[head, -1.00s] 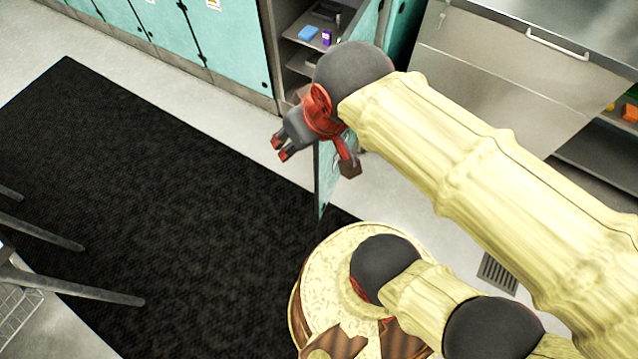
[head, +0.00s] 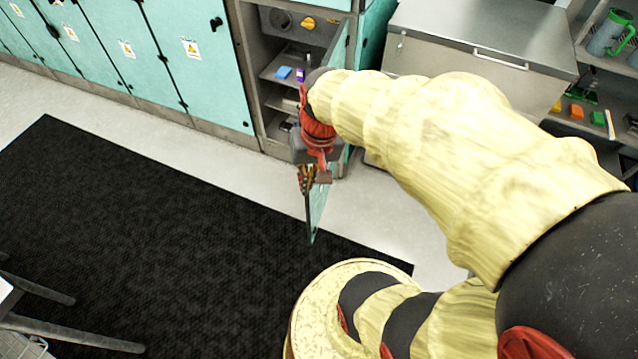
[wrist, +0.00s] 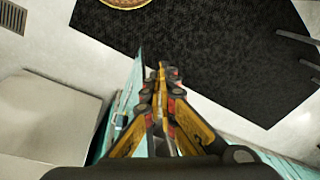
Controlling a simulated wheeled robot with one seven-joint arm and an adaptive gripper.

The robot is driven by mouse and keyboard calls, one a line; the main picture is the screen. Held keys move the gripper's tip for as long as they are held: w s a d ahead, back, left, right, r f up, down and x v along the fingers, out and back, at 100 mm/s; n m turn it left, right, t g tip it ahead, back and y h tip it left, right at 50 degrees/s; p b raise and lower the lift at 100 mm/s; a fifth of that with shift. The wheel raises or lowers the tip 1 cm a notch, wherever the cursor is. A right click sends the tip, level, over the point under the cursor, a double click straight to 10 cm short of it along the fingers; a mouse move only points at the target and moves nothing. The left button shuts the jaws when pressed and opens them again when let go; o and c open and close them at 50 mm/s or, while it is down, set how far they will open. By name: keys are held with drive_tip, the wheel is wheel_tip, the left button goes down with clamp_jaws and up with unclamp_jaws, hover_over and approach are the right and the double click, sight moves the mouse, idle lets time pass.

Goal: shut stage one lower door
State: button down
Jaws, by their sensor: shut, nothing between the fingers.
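The teal lower door (head: 317,208) stands open, jutting from the grey cabinet towards me over the floor. The open cabinet's shelf (head: 272,70) shows behind.
A blue item (head: 283,72) and a purple item (head: 300,75) sit inside the cabinet. Closed teal doors (head: 200,60) run to the left. A steel chest (head: 470,45) stands right. A black mat (head: 150,220) covers clear floor; table legs (head: 70,335) are at lower left.

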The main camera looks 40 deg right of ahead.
drive_tip(key=w+d+f+m+t+y+p, duration=0.2)
drive_tip(key=d+f+m+t+y+p, duration=0.3)
drive_tip(key=d+f+m, duration=1.8)
drive_tip(key=w+a+f+t+h+b, duration=0.1)
drive_tip(key=w+a+f, duration=0.5)
drive_tip(key=w, duration=0.3)
drive_tip(key=shift+w+a+m+b, duration=0.3)
drive_tip(key=shift+a+b, duration=0.1)
drive_tip(key=shift+a, duration=0.45)
